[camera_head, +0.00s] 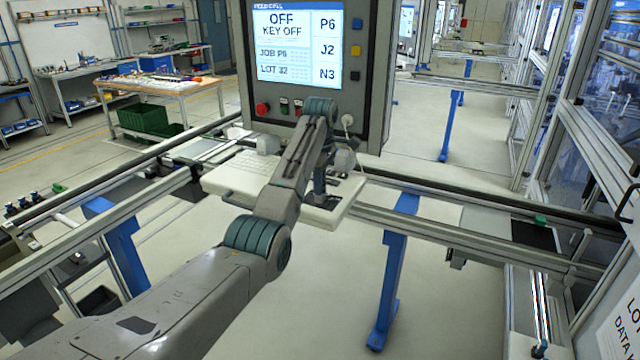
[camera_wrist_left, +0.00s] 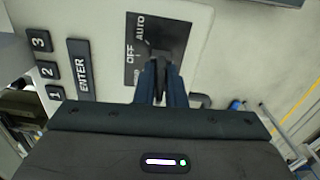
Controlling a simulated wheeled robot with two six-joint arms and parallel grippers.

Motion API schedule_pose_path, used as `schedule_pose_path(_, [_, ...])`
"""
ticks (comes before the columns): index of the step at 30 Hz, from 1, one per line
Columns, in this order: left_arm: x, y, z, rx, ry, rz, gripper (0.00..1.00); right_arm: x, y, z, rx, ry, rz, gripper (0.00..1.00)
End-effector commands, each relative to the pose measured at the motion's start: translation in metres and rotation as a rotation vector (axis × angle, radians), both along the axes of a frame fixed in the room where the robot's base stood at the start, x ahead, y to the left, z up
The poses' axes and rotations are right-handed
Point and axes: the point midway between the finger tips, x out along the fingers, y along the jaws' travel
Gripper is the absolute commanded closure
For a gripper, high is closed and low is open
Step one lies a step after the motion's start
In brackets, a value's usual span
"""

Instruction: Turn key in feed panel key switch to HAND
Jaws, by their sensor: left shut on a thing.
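The feed panel (camera_head: 230,180) is a pale keyboard shelf below a grey screen cabinet. In the left wrist view its key switch has a dark label plate (camera_wrist_left: 133,72), on which OFF and AUTO can be read; HAND is not visible. My left gripper (camera_head: 322,196) is over the right part of the shelf, pointing down. In the left wrist view the fingers (camera_wrist_left: 160,80) are shut on the key at the switch; the key is mostly hidden by them. The screen (camera_head: 297,45) reads OFF, KEY OFF. My right gripper is not in view.
Black keys (camera_wrist_left: 81,66) marked ENTER, 1, 2 and 3 lie beside the switch. A red button (camera_head: 262,109) is on the cabinet front. Metal rails (camera_head: 440,232) run along both sides of the shelf. A workbench (camera_head: 160,85) stands behind at left.

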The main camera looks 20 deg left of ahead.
Motion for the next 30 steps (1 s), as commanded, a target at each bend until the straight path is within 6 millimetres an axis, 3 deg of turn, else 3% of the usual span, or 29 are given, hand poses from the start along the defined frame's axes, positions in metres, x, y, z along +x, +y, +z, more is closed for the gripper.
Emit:
schedule_pose_path(11, [0.0000, 0.0001, -0.0002, 0.000, 0.000, 0.041, 1.00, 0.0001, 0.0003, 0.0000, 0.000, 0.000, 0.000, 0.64])
schedule_pose_path(30, [0.0000, 0.0001, -0.0007, 0.000, 0.001, 0.828, 1.00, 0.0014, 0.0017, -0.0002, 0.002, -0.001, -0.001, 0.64])
